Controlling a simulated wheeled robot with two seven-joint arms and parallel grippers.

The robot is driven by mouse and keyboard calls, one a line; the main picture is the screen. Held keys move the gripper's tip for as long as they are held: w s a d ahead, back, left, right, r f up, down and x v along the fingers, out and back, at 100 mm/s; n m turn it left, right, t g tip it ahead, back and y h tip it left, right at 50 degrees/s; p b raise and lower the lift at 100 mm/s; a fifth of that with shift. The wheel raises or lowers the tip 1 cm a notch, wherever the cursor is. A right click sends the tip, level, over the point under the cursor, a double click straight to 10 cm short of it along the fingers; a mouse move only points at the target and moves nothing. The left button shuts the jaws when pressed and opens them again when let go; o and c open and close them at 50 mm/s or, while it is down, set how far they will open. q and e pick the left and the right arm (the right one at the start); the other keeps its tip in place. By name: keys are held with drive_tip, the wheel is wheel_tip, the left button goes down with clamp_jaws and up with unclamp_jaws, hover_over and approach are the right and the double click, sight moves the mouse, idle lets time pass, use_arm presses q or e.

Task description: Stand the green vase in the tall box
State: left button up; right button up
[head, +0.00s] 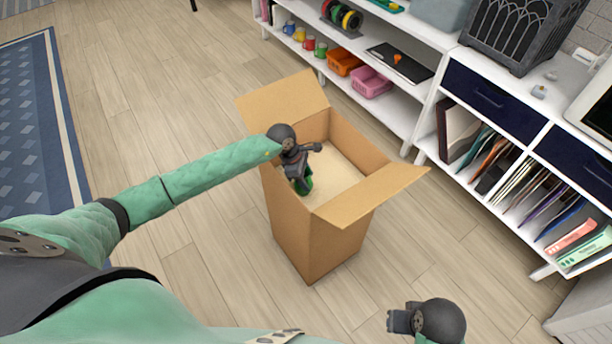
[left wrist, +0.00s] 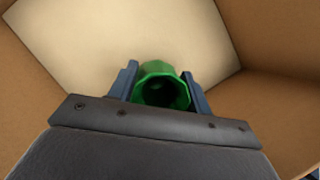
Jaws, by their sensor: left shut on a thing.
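The tall box (head: 290,225) is brown cardboard and stands upright on the floor, its top open and flaps folded outward. My left gripper (head: 299,178) reaches down into its mouth, near the left inner wall. It is shut on the green vase (head: 306,186), mostly hidden behind the gripper in the head view. In the left wrist view the vase (left wrist: 162,88) sits between the two fingers, its faceted open mouth facing the camera. The pale box bottom shows beyond it; I cannot tell whether the vase touches it. My right gripper (head: 393,321) is outside the box, low in the head view.
A white shelf unit (head: 425,135) with bins, cups, folders and dark drawers runs behind and right of the box. A blue patterned rug (head: 35,120) lies at the left. The wooden floor around the box is clear.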

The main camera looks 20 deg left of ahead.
use_arm(q)
drive_tip(key=shift+f, duration=0.25)
use_arm(e)
drive_tip(key=shift+f, duration=0.6)
use_arm(q)
drive_tip(key=o, duration=1)
use_arm(e)
drive_tip(key=shift+w+r, duration=0.3)
drive_tip(key=shift+r, duration=0.2)
use_arm(q)
drive_tip(key=shift+a+r, duration=0.15)
drive_tip(key=shift+r, duration=0.2)
drive_tip(key=b+v, duration=0.3)
drive_tip(key=v, duration=0.8)
drive_tip(key=shift+r, duration=0.2)
use_arm(e)
drive_tip(key=shift+t+y, duration=0.6)
drive_tip(key=a+f, duration=0.2)
drive_tip(key=w+a+f, duration=0.1)
drive_tip(key=f, duration=0.1)
drive_tip(key=shift+a+f, duration=0.1)
drive_tip(key=shift+a, duration=0.25)
